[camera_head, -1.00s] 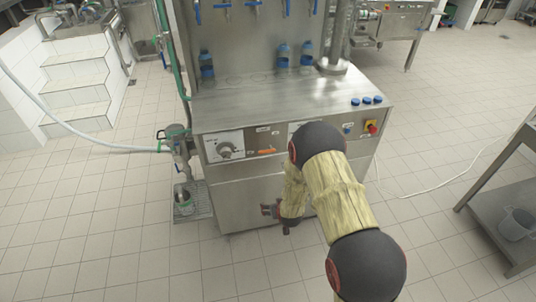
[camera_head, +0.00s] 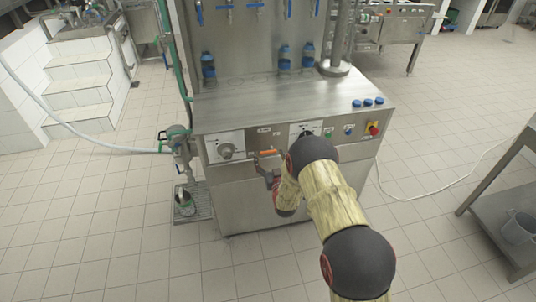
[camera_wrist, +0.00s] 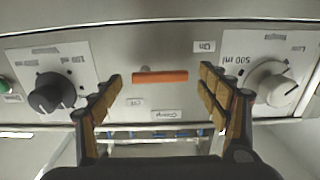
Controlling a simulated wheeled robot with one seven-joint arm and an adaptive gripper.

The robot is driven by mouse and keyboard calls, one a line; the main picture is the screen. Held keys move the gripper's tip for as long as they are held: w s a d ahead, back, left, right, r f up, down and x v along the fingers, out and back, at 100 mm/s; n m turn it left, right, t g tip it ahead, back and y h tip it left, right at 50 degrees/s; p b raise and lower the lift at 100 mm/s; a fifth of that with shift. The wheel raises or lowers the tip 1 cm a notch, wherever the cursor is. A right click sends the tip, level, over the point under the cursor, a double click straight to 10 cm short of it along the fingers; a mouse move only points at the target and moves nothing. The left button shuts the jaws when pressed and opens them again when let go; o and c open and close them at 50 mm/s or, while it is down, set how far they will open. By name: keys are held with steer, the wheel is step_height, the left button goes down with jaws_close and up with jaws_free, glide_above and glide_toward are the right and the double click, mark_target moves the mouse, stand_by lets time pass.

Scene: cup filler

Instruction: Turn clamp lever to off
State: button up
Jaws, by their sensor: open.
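The clamp lever is a short orange bar (camera_wrist: 160,77) lying about level on the steel front panel (camera_wrist: 225,37). It also shows in the head view (camera_head: 268,152). In the wrist view, which is upside down, the "On" label (camera_wrist: 204,46) is beyond its right end, the "Off" label (camera_wrist: 136,101) near its left end, and the "Clamp" label (camera_wrist: 166,114) below. My gripper (camera_wrist: 160,76) is open in front of the panel, one finger off each end of the lever, with gaps on both sides. The head view shows my gripper (camera_head: 265,162) just below the lever.
A dark knob (camera_wrist: 51,94) and a light knob (camera_wrist: 271,84) flank the lever on white plates. A red emergency button (camera_head: 374,127) is at the panel's right. Bottles with blue caps (camera_head: 285,56) stand on the machine. A valve with a hose (camera_head: 178,140) is at its left.

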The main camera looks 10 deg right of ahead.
steer(key=shift+w, duration=1.25)
steer(key=shift+c, duration=1)
steer(key=c, duration=1)
